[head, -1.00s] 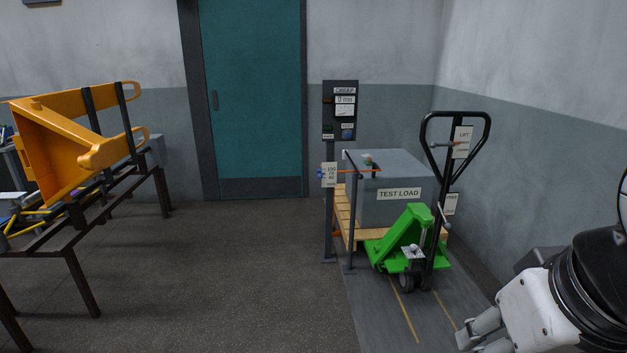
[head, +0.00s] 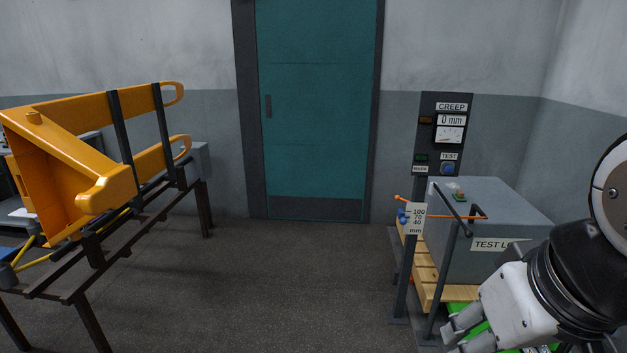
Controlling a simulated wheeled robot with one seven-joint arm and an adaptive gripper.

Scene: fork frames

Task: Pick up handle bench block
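A grey block (head: 198,161) sits at the far end of a dark metal bench (head: 147,228) on the left. I cannot tell for sure whether it is the handle bench block. An orange fork frame (head: 60,190) lies on the bench in front of it, held by dark upright straps. My gripper (head: 450,338) is at the lower right, far from the bench, in front of the pallet. Its fingers are partly cut off by the bottom edge, and their opening is unclear. I see nothing held in it.
A grey test load (head: 500,215) stands on a wooden pallet (head: 421,268) at the right, with green jack parts (head: 474,327) partly behind my arm. A creep test panel (head: 445,132) stands behind. The floor (head: 290,280) between bench and pallet is clear. A teal door (head: 318,110) is at the back.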

